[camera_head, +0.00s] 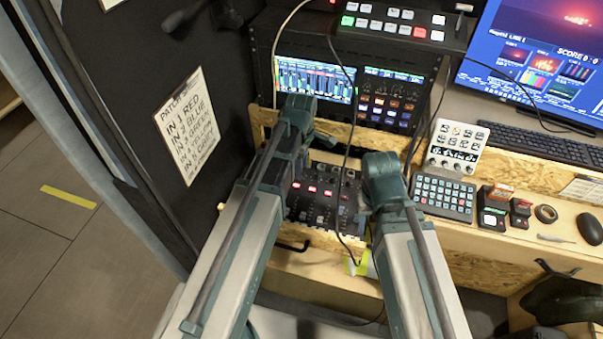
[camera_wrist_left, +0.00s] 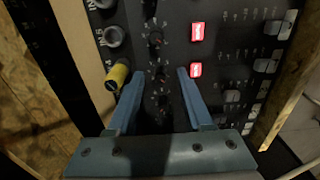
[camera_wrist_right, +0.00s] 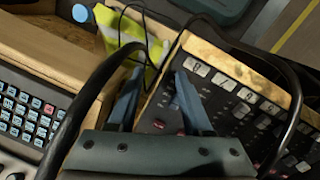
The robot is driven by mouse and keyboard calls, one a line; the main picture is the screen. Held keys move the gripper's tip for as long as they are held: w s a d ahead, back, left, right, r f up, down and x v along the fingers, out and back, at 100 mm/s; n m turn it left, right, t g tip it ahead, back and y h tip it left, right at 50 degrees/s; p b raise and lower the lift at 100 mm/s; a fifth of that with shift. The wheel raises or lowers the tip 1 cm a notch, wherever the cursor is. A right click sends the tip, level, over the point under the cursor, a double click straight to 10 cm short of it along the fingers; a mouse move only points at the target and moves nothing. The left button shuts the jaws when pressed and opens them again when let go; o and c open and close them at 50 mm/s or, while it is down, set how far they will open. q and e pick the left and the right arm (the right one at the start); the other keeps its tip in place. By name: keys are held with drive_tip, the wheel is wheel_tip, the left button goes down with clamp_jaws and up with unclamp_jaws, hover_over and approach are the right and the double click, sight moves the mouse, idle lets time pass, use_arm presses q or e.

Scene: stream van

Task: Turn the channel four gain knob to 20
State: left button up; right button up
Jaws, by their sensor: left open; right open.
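The audio mixer (camera_head: 318,196), a dark panel with red lit buttons, lies between my two arms in the head view. In the left wrist view, a column of small black knobs includes one knob (camera_wrist_left: 159,72) between the tips of my left gripper (camera_wrist_left: 158,74). The fingers are open, apart on either side of the column; whether they touch the knob is unclear. Printing is too small to tell channel four or its setting. My right gripper (camera_wrist_right: 158,73) is open and empty over the mixer's edge, beside its faders. In the head view, my wrists hide both fingertips.
A yellow plug (camera_wrist_left: 118,76) sits in a jack beside the knobs. Black cables (camera_head: 345,150) hang across the mixer. A keypad (camera_head: 443,197) stands to the right, and a paper list (camera_head: 187,125) is on the left wall. A yellow-green item (camera_wrist_right: 121,36) lies by the mixer.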

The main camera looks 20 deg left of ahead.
use_arm(q)
drive_tip(key=shift+f, duration=0.15)
drive_tip(key=shift+c, duration=0.3)
clamp_jaws()
drive_tip(key=m, duration=0.8)
drive_tip(key=shift+m, duration=0.4)
drive_tip(key=m, duration=0.4)
drive_tip(key=shift+s, duration=0.1)
drive_tip(key=shift+m, duration=2.4)
